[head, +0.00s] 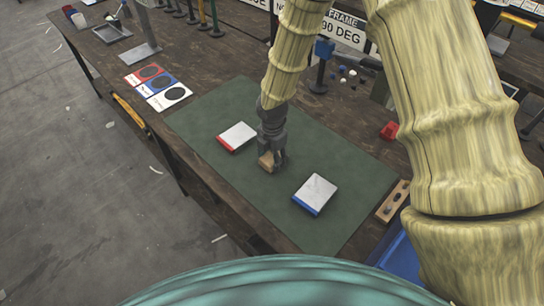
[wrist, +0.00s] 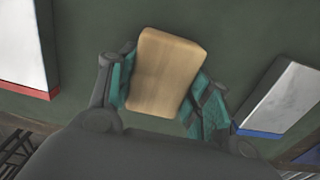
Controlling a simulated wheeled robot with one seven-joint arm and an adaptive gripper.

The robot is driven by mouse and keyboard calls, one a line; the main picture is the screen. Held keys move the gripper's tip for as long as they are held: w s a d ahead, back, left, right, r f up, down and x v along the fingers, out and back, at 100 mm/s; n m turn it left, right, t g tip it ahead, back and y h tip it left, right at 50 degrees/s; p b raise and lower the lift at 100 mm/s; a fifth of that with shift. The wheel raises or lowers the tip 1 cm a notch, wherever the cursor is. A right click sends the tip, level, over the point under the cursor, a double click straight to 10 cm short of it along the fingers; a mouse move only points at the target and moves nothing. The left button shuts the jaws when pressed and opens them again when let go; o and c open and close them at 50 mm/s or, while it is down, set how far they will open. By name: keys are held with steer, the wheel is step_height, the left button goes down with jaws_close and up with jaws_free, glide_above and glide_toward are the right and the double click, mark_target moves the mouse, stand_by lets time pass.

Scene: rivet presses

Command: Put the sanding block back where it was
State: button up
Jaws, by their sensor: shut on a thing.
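The sanding block is a light tan wooden block (wrist: 163,72) between the two fingers of my gripper (wrist: 165,95) in the wrist view. In the head view my gripper (head: 272,158) points down over the green mat (head: 215,105), with the block (head: 266,160) at its fingertips. My gripper is shut on the block. I cannot tell whether the block touches the mat or is a little above it. The block is between a white panel with a red edge (head: 237,136) on the left and a white panel with a blue edge (head: 315,193) on the right.
A tan wooden piece with holes (head: 392,201) lies off the mat's right end. A red object (head: 389,131) and small loose pieces (head: 347,74) lie behind the mat. Cards with dark ovals (head: 158,87) lie left of the mat. Bare mat surrounds the two panels.

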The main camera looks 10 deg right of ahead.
steer(key=shift+f, duration=0.1)
steer(key=shift+f, duration=0.15)
steer(key=o, duration=1.1)
step_height(320, 180, up, 12)
steer(key=b, duration=0.3)
